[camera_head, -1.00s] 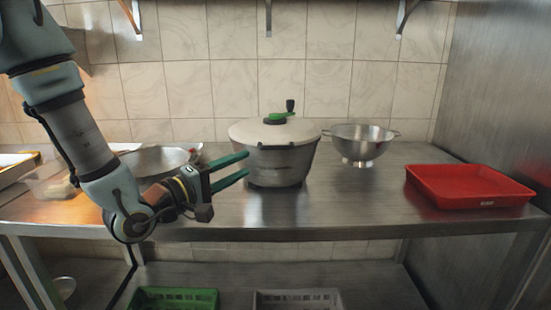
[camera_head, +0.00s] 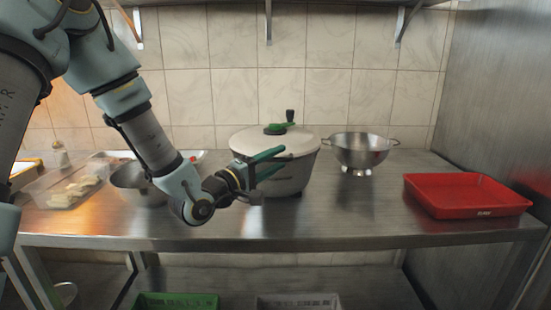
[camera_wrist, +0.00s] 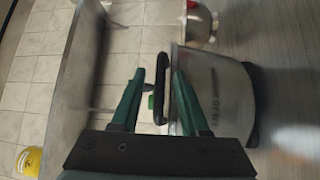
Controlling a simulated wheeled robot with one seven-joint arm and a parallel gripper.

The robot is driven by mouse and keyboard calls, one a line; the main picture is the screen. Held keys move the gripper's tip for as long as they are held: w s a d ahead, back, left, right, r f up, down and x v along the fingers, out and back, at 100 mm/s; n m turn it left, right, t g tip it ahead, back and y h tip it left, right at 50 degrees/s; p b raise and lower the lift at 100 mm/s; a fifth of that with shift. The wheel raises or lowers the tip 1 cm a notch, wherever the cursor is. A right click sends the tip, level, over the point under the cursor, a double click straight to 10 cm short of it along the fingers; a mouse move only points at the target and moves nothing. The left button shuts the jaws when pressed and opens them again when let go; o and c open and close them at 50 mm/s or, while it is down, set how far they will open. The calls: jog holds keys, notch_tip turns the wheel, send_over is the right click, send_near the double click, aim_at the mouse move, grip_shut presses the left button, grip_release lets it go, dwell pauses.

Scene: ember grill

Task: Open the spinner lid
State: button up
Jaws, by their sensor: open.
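The salad spinner (camera_head: 290,178) stands upright on the steel counter, a grey-white pot-like bowl. Its pale lid (camera_head: 248,139) is on top, with a green crank (camera_head: 276,128) and a dark upright knob (camera_head: 290,115). My gripper (camera_head: 283,159) is open, its green fingers pointing right across the spinner's front left at about lid-rim height. In the wrist view the spinner bowl (camera_wrist: 222,100) lies sideways, with a dark-edged part near the lid (camera_wrist: 162,60) between the two fingers as seen. The fingers hide part of the lid and bowl. I cannot tell whether they touch it.
A steel colander (camera_head: 362,153) stands right of the spinner, and a red tray (camera_head: 465,195) at the far right. A metal bowl (camera_head: 130,180) and a clear container (camera_head: 62,190) are left, near my arm. The counter in front of the spinner is clear.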

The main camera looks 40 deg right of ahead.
grip_shut()
dwell(0.3)
dwell(1.1)
